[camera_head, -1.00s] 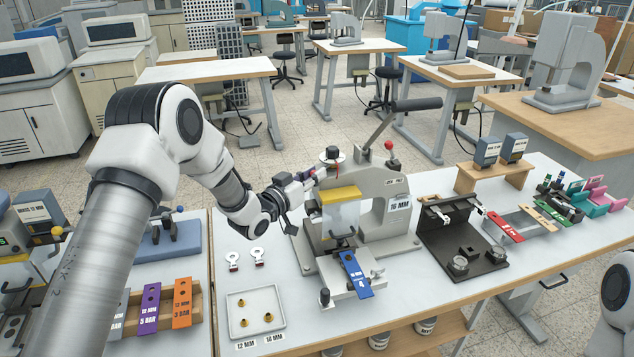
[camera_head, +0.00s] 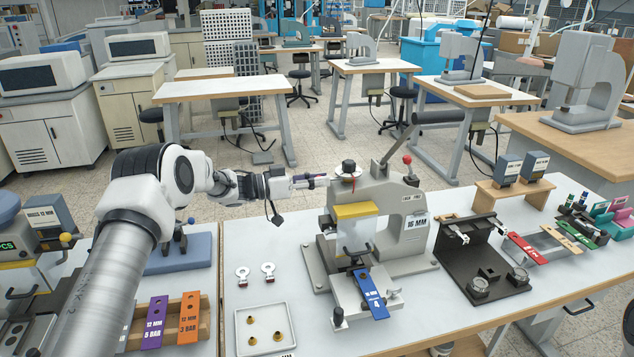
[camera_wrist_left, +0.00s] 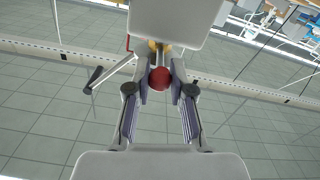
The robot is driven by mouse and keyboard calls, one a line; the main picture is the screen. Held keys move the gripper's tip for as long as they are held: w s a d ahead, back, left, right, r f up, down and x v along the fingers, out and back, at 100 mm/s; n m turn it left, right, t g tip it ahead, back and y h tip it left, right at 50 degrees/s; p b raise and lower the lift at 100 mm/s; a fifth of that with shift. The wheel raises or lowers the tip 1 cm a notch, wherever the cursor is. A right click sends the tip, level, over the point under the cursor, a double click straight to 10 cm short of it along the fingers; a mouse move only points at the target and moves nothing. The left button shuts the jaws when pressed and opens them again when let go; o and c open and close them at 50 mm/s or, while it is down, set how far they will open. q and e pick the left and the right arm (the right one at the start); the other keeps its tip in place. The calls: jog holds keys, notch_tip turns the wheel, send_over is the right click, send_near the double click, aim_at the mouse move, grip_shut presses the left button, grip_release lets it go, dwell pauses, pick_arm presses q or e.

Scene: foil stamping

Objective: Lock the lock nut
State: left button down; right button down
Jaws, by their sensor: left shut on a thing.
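The grey hand press marked 16 MM (camera_head: 379,212) stands on the white table. A black-topped round collar (camera_head: 348,167) with a pale disc and a bit of red sits at the top of its ram; it seems to be the lock nut. My left gripper (camera_head: 318,181) reaches in level from the left, at the collar's left side. In the left wrist view its fingers are shut on a red ball (camera_wrist_left: 160,78). In the head view the fingers hide this ball, and I cannot see how it joins the collar. My right gripper is out of view.
The press's long black-gripped lever (camera_head: 437,117) and a red-knobbed lever (camera_head: 407,159) rise right of the collar. A blue strip (camera_head: 371,294) lies at the press front. A tray (camera_head: 237,328) with brass pieces stands front left, a black fixture (camera_head: 455,262) right.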

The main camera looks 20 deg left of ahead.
pick_arm(q)
jog(key=shift+f, duration=0.1)
jog(key=c, duration=1)
grip_release()
jog(key=shift+w+d, duration=0.1)
jog(key=shift+d, duration=0.05)
jog(key=shift+w+d+f, duration=0.1)
jog(key=shift+w, duration=0.1)
jog(key=shift+s+a, duration=0.2)
jog(key=shift+a, duration=0.05)
jog(key=v, duration=1.1)
jog(key=shift+a, duration=0.2)
jog(key=shift+s, duration=0.1)
